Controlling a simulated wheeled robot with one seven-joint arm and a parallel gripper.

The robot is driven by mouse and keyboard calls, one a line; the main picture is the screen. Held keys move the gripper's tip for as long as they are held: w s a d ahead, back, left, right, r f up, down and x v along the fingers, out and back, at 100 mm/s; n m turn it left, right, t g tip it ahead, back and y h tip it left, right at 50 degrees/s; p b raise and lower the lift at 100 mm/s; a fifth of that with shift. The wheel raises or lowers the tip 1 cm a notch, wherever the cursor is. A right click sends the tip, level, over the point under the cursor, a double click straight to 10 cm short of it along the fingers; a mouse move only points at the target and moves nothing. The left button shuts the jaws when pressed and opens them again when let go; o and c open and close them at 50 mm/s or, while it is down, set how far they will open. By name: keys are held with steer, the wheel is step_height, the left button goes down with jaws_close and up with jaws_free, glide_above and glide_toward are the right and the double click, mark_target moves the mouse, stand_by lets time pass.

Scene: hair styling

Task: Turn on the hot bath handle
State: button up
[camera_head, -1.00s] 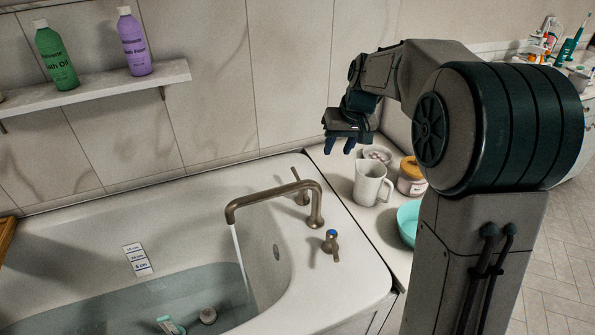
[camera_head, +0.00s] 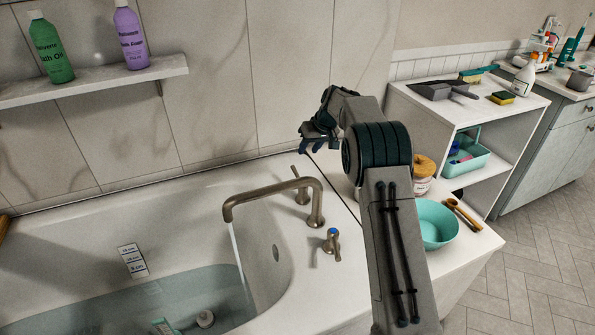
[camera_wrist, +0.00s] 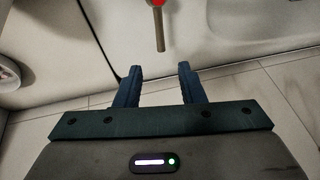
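The bronze hot bath handle (camera_head: 302,192) stands behind the faucet spout (camera_head: 270,196) at the back of the tub rim. In the wrist view the handle (camera_wrist: 159,30) shows as a metal lever with a red end, ahead of my fingers. My gripper (camera_head: 308,146) is above and slightly behind the handle in the head view, apart from it. In the wrist view its two fingers (camera_wrist: 160,68) are spread with nothing between them. The blue-capped handle (camera_head: 332,243) is nearer the front. Water runs from the spout into the tub.
The bathtub (camera_head: 150,215) holds water and a few small floating items. Right of it, a teal bowl (camera_head: 436,224), a lidded jar (camera_head: 424,172) and a brush (camera_head: 462,213) sit on a ledge. A shelf (camera_head: 95,82) with two bottles is on the wall.

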mark_target(296, 171)
steer(key=x, duration=1.3)
steer(key=shift+b, duration=0.4)
jaws_close()
steer(key=shift+d, duration=0.15)
